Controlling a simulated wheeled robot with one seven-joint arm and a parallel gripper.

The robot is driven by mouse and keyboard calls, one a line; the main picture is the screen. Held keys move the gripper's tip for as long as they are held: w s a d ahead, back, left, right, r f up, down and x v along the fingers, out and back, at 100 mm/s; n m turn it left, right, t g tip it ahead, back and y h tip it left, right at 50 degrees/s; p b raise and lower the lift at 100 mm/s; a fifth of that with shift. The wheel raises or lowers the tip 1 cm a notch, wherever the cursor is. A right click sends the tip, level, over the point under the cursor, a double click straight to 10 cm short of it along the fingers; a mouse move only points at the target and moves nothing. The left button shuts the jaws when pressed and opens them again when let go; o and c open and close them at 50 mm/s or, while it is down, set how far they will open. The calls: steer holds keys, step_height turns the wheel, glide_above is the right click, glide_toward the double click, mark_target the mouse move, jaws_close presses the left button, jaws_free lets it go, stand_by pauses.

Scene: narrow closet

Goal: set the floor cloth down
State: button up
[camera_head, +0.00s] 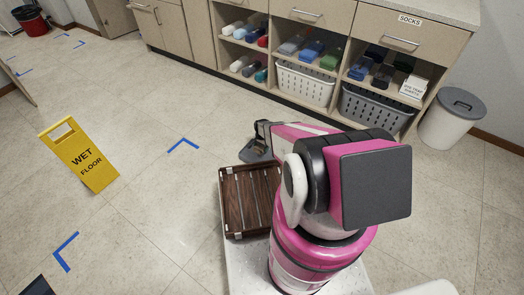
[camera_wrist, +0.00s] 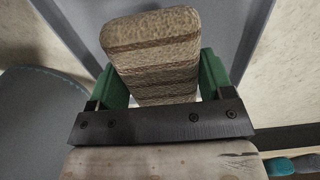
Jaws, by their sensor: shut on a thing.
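My gripper (camera_wrist: 162,85) has green fingers on both sides of a brown, striped, woven-looking bundle with rounded corners, which I take to be the floor cloth (camera_wrist: 152,50). The gripper is shut on it. The cloth cannot be made out clearly there. Whether it touches anything below cannot be told.
A slatted dark wooden crate (camera_head: 229,203) is beside my arm. A yellow wet floor sign (camera_head: 83,155) stands at left. Blue tape corners (camera_head: 183,145) mark the open floor. Shelves hold a white basket (camera_head: 305,84) and a grey basket (camera_head: 374,108). A lidded bin (camera_head: 450,122) stands right.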

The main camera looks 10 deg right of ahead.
mark_target(262, 149)
steer(key=shift+w+d+f, duration=0.3)
steer(key=shift+w+f, duration=0.1)
steer(key=shift+w, duration=0.05)
steer(key=shift+f, duration=1.9)
steer(key=shift+f, duration=0.2)
steer(key=o, duration=0.8)
steer(key=shift+r, duration=0.1)
